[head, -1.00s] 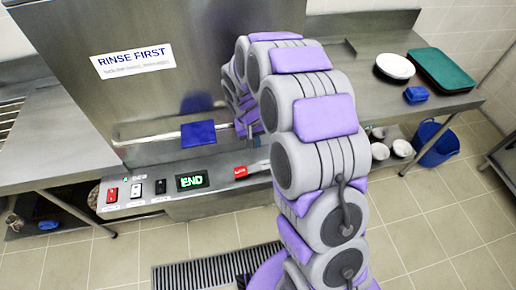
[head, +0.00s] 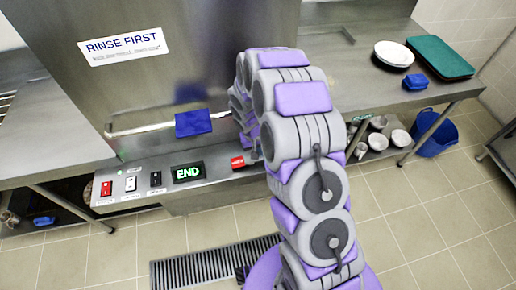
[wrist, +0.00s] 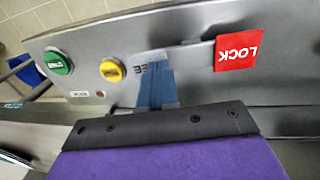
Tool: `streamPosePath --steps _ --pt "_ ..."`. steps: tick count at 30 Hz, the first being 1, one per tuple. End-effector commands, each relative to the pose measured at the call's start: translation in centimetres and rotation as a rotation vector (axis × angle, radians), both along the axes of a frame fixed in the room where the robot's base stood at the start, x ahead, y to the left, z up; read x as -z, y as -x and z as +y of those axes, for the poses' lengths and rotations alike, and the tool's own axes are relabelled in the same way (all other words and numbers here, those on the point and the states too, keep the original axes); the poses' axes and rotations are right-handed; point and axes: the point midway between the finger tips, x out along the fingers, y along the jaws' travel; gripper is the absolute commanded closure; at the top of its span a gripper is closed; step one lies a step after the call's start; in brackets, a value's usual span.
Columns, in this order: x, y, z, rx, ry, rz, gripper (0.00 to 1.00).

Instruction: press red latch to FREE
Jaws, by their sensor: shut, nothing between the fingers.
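The red latch (head: 237,162) is on the front control panel, right of the END display. In the wrist view the red latch (wrist: 236,52) is at the right, with the word LOCK upside down on it. A slot (wrist: 185,52) runs from it leftward to a label ending in EE, partly hidden by my fingers. My gripper (wrist: 157,68) is shut and empty, its blue fingers over that label, left of and apart from the latch. In the head view my gripper (head: 254,155) is a small shape just right of the latch, partly hidden by my arm.
A green button (wrist: 58,62) and a yellow button (wrist: 112,70) are left of my fingers. The panel also has red (head: 106,188), white (head: 130,184) and black (head: 155,179) switches. A blue handle pad (head: 193,123) hangs above the panel.

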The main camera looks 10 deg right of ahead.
Motion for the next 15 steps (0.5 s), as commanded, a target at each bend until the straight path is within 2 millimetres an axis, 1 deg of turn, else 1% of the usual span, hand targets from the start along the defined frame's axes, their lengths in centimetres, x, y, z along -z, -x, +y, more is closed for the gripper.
streamPosePath --steps 8,15 --pt "-0.07 0.00 -0.04 0.000 -0.010 0.001 1.00" --pt "0.15 0.08 -0.59 0.002 -0.106 0.006 1.00"
